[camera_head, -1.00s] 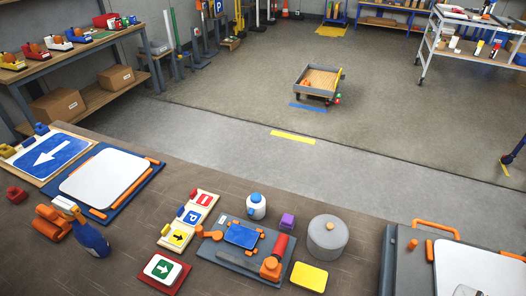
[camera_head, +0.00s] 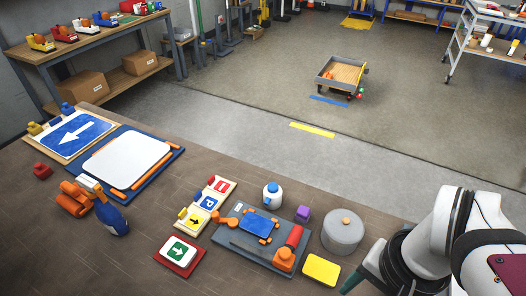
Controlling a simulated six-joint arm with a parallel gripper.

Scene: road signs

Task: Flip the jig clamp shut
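The jig is a dark grey base plate (camera_head: 262,262) on the brown bench, with a small blue plate (camera_head: 257,225) held among orange blocks. At its right end is the clamp, an orange body (camera_head: 284,260) with a red handle (camera_head: 295,236). The handle appears to stand up from the body, pointing up and slightly right. An orange arm piece (camera_head: 226,222) sits at the jig's left end. My arm enters at the lower right. A dark green part at its end, seemingly my gripper (camera_head: 354,281), is apart from the clamp; its fingers cannot be made out.
Left are small sign tiles (camera_head: 208,202), a green arrow sign (camera_head: 178,251), a blue spray bottle (camera_head: 111,214) and a white board (camera_head: 127,157).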

